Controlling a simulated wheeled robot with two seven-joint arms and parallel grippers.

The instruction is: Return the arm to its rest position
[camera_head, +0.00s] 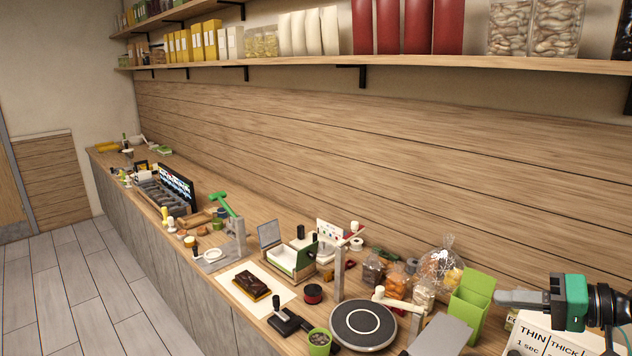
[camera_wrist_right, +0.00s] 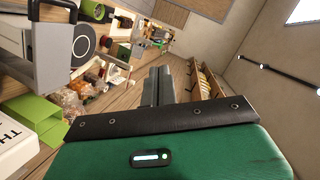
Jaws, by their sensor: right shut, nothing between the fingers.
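My right gripper (camera_head: 518,297) is at the right edge of the head view, with its grey fingers together and pointing left. It is empty and in the air, in front of the counter's right end. In the right wrist view my right gripper (camera_wrist_right: 163,86) shows its fingers side by side beyond the green and black housing, with nothing held. My left gripper is not in either view.
A white box marked THIN and THICK (camera_head: 545,338) and a green open box (camera_head: 470,300) are near my right gripper. A round grey turntable (camera_head: 363,326) and a clear bag (camera_head: 438,268) stand left of them. A shelf (camera_head: 310,62) runs above the counter.

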